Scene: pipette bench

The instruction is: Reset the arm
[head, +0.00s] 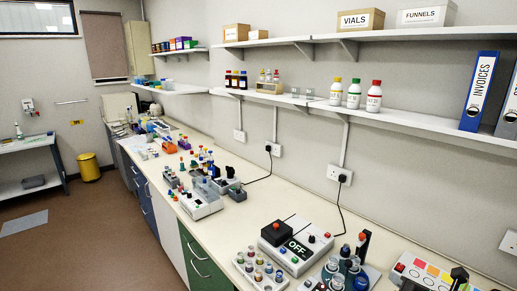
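Two dark tips at the bottom right edge look like the fingers of my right gripper (432,284). They stand apart with the pale panel with coloured squares (434,271) showing between them, and nothing is seen held there. The rest of that gripper and its arm are cut off by the frame. My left gripper does not show.
The long cream bench holds a white device marked OFF (297,246), a rack of small capped vials (260,269), a grey-green bottle holder (345,268) and a white instrument (199,204). Shelves above carry bottles (374,97) and a blue binder (479,91). Bare bench lies mid-length.

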